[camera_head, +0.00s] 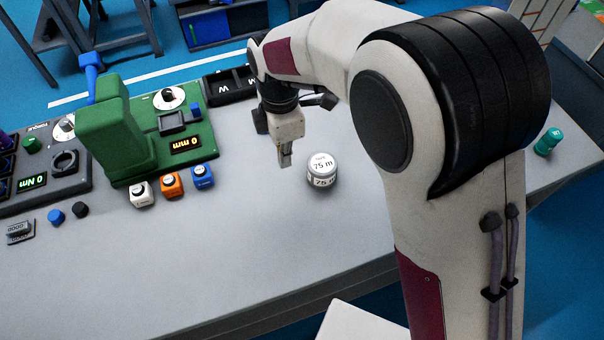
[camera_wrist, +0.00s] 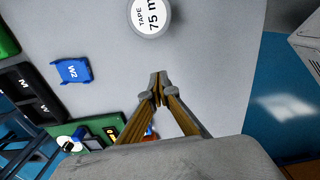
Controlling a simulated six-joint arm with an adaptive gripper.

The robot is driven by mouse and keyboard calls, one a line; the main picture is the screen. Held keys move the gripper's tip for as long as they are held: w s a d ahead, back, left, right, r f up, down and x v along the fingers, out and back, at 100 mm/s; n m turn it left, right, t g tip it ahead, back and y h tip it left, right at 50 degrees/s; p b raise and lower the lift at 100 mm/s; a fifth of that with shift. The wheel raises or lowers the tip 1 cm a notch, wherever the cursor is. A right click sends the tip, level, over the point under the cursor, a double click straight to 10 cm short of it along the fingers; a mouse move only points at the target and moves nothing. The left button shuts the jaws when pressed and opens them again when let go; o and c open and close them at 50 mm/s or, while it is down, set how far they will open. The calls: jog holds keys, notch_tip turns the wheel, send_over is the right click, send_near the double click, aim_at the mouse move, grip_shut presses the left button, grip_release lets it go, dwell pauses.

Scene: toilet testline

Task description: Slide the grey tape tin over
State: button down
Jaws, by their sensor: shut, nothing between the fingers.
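The grey tape tin (camera_head: 322,170) is a short round tin with a white label reading "75 m". It stands upright on the grey bench (camera_head: 270,255) in the head view. In the wrist view the tin (camera_wrist: 150,17) is at the top edge, partly cut off, beyond my fingertips. My gripper (camera_head: 286,160) points down just left of the tin, with a small gap between them in the head view. In the wrist view my gripper (camera_wrist: 157,88) has its fingertips together, with nothing between them.
A green test device (camera_head: 120,130) with dials and a "0 mm" display stands left. White, orange and blue (camera_head: 203,176) blocks sit in front of it. A black block (camera_head: 230,85) lies behind my gripper. A teal tin (camera_head: 548,141) stands far right. The bench front is clear.

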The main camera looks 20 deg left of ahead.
aim_at(302, 183)
jog(key=shift+f, duration=0.15)
notch_tip(302, 183, down, 10)
jog(key=shift+r, duration=0.25)
jog(key=shift+w+d+f, duration=0.2)
jog(key=shift+d, duration=0.05)
jog(key=shift+w+d, duration=1.2)
jog(key=shift+r, duration=0.1)
jog(key=w+d, duration=1.4)
jog(key=shift+w+d, duration=0.25)
jog(key=shift+s+a, duration=0.1)
